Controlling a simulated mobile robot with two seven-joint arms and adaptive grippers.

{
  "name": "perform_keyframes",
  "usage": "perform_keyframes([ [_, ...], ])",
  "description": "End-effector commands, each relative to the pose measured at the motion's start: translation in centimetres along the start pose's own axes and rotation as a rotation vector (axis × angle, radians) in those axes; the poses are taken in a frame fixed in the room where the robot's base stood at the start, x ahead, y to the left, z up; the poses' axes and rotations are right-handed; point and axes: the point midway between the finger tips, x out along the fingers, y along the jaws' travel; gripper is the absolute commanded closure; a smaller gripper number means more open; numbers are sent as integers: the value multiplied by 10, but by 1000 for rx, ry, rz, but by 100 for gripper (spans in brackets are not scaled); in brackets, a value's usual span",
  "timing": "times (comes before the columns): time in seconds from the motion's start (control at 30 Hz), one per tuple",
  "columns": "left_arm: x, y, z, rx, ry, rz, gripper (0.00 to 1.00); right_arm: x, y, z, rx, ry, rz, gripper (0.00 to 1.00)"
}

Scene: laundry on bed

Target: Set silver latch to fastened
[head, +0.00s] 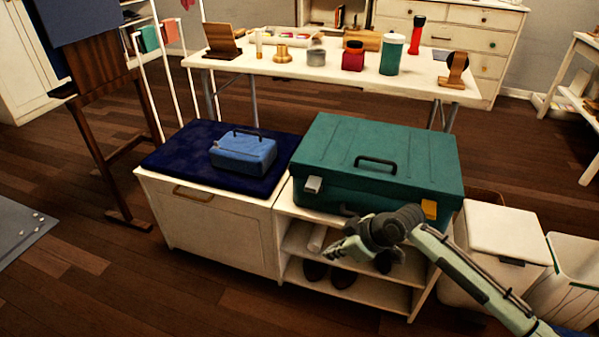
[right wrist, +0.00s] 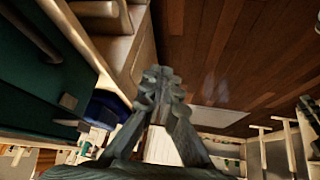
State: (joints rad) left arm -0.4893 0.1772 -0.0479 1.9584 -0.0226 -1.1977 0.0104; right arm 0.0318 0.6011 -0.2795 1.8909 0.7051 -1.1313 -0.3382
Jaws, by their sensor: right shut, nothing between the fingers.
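The silver latch (head: 313,185) is a small pale block at the left front of the large teal case (head: 421,160). It looks tilted out from the front edge, but its exact setting is too small to tell. A yellow latch (head: 429,209) is at the case's right front. My right gripper (head: 342,251) is shut and empty, in front of and below the case, to the right of the silver latch and apart from it. In the right wrist view its closed fingers (right wrist: 165,85) are central, and a small grey part (right wrist: 68,101), likely the silver latch, shows at left.
The case stands on a white shelf unit (head: 281,240) with shoes on its open shelves. A blue box (head: 243,155) lies on the navy cushion (head: 180,150) to the left. White bins (head: 500,235) stand at right. A table (head: 290,68) with jars is behind. Floor in front is free.

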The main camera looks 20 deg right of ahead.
Motion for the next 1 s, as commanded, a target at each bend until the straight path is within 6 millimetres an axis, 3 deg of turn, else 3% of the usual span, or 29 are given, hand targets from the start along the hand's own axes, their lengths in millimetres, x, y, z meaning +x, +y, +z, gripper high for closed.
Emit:
perform_keyframes([
  [0.03,2,2,3,1,-7,4,72,-15,22,-26,-60,33,-8,100],
  [0.2,9,5,10,-1,-15,11,72,-65,68,-85,-195,124,-59,100],
  [0.4,16,6,13,-3,-18,13,72,-118,105,-126,-262,201,-76,100],
  [0.6,17,5,11,-4,-16,13,72,-138,116,-138,-277,230,-81,100],
  [1.0,17,4,10,-5,-15,11,72,-135,116,-140,-276,233,-83,100],
])
